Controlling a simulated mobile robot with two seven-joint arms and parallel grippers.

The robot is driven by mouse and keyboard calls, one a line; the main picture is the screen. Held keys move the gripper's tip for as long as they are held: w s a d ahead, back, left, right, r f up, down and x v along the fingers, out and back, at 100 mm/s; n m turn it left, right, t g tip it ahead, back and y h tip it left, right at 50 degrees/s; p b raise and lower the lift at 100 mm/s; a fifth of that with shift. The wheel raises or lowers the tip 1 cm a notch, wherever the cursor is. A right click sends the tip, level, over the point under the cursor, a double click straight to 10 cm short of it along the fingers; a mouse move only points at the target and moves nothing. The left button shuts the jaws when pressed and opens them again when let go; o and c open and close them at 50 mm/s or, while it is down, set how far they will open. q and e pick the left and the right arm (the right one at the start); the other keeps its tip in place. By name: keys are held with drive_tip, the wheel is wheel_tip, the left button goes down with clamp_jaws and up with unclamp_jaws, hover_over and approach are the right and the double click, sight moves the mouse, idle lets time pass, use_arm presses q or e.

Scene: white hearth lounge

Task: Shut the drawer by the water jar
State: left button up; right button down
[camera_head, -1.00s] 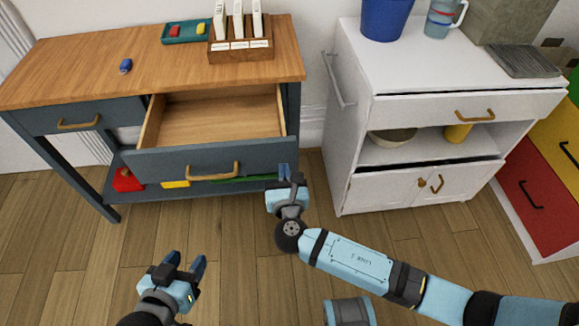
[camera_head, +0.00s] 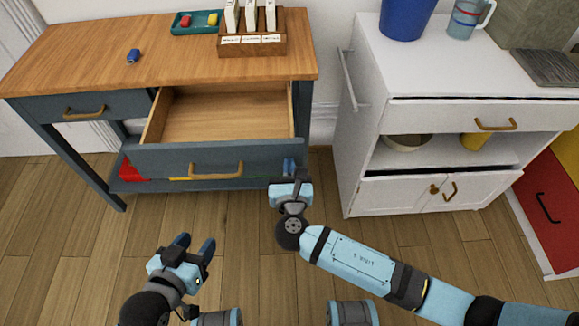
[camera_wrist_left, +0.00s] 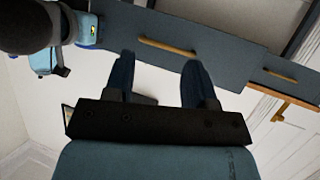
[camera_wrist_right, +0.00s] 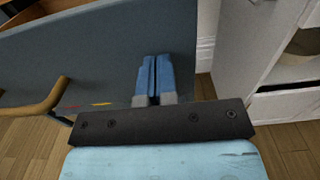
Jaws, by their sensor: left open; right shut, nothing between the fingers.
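The water jar (camera_head: 467,17), clear with blue and red bands, stands on the white cabinet (camera_head: 366,62). The cabinet's drawer (camera_head: 440,116) has a brass handle and a thin dark gap along its top. On the blue-grey desk to the left, a drawer (camera_head: 215,157) is pulled far out, its wooden inside empty. My right gripper (camera_head: 289,166) is shut and empty at that drawer's right front corner; in the right wrist view its fingers (camera_wrist_right: 154,78) overlap the drawer front, contact unclear. My left gripper (camera_head: 195,247) is open and empty, low in front of the desk.
The wooden desk top (camera_head: 100,60) holds a blue object (camera_head: 133,55), a teal tray (camera_head: 190,29) and a wooden rack (camera_head: 252,46). A blue bin (camera_head: 405,18) stands beside the jar. A red-fronted unit (camera_head: 545,215) is at the right. Floor before the desk is clear.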

approach(286, 112)
drive_tip(key=r, duration=0.1)
drive_tip(key=w+r, duration=0.1)
drive_tip(key=r, duration=0.1)
drive_tip(key=w+r, duration=0.1)
drive_tip(key=shift+r, duration=0.15)
drive_tip(key=w+b, duration=0.2)
drive_tip(key=w, duration=0.5)
drive_tip(key=shift+w+d+b, duration=0.1)
drive_tip(key=shift+w+b, duration=0.2)
drive_tip(key=shift+w, duration=0.25)
use_arm(q)
drive_tip(key=r, duration=0.1)
drive_tip(key=w+d+r+t+h, duration=0.1)
drive_tip(key=r, duration=0.1)
drive_tip(key=d+r+t, duration=0.1)
drive_tip(key=shift+w+d+r, duration=0.25)
drive_tip(key=shift+w+r, duration=0.05)
drive_tip(key=shift+r, duration=0.1)
use_arm(e)
drive_tip(key=shift+w+d+r, duration=0.1)
drive_tip(key=shift+d+r, duration=0.05)
drive_tip(key=shift+r, duration=0.2)
